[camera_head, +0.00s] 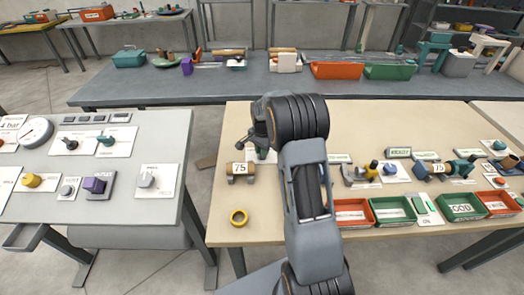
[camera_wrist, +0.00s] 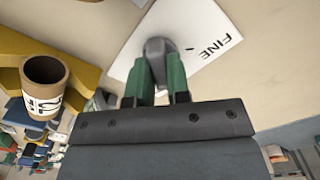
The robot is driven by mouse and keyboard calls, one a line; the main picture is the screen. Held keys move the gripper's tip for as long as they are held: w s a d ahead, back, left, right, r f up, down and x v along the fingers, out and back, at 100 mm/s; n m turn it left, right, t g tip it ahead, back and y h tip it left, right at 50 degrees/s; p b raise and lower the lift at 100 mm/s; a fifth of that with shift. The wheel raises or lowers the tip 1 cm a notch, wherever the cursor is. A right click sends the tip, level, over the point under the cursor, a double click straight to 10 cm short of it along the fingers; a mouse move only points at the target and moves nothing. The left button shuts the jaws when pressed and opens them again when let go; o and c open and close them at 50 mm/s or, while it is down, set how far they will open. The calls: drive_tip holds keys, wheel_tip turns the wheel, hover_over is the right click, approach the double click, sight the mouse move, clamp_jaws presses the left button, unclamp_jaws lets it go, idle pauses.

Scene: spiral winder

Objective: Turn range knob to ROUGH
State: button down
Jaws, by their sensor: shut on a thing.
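The range knob (camera_wrist: 158,48) is grey and stands on a white plate (camera_wrist: 205,22) in the wrist view. The word FINE is printed on the plate, right of the knob in that picture, with a small dark mark nearby. The word ROUGH is not visible. My gripper (camera_wrist: 160,72) has its green fingers shut on the knob, one on each side. In the head view my arm covers the knob and most of the plate, at the left part of the beige table (camera_head: 285,230).
Red and green trays (camera_head: 352,226) stand right of my arm. A grey control table (camera_head: 120,205) is at left.

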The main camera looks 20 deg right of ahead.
drive_tip(key=shift+m, duration=0.5)
drive_tip(key=c, duration=1.1)
unclamp_jaws()
wheel_tip(320, 180, up, 14)
drive_tip(key=shift+f, duration=0.1)
drive_tip(key=shift+a, duration=0.1)
